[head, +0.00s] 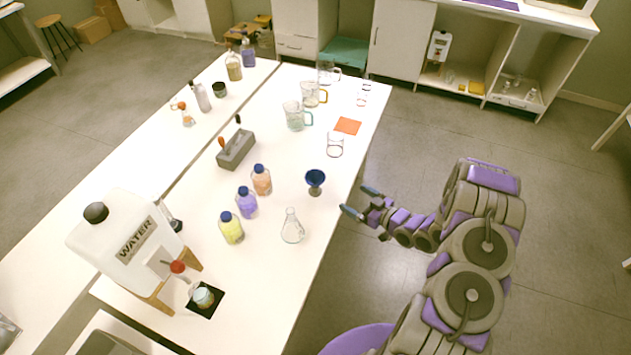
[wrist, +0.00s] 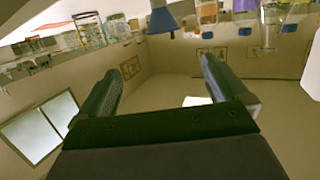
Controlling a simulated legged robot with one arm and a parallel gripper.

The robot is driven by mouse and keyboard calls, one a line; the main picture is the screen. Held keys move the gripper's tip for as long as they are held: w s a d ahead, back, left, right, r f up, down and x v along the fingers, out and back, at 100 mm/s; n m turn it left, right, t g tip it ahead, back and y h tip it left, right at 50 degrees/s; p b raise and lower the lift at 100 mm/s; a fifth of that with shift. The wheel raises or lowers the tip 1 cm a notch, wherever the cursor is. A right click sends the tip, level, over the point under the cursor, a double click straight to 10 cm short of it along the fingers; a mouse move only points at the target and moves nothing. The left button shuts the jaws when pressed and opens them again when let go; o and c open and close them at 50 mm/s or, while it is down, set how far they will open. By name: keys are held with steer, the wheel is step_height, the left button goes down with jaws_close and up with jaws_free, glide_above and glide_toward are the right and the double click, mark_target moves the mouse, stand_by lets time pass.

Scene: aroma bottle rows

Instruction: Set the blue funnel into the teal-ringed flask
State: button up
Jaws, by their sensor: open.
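The blue funnel (head: 315,178) stands upright near the right edge of the white table, and what holds its stem is hard to make out. It also shows at the top of the wrist view (wrist: 163,22). A clear conical flask (head: 292,228) stands on the table, nearer and slightly left of the funnel. I cannot make out a teal ring on it. My gripper (head: 360,201) is open and empty, just off the table's right edge, to the right of the funnel and apart from it. Its two fingers spread apart in the wrist view (wrist: 160,68).
Bottles with yellow (head: 232,230), purple (head: 247,204) and orange (head: 262,182) liquid stand left of the funnel. A water tank (head: 125,235) is at the left. Beakers (head: 296,118) and an orange square (head: 347,126) lie farther back.

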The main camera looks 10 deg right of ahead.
steer(key=b, duration=0.2)
glide_toward(310, 174)
steer(key=shift+w+f, duration=0.1)
steer(key=shift+w, duration=0.25)
steer(key=shift+b+x, duration=0.65)
steer(key=shift+x, duration=2)
steer(key=shift+s+a, duration=0.15)
steer(key=shift+c, duration=0.4)
steer(key=c, duration=1)
steer(key=shift+o, duration=0.2)
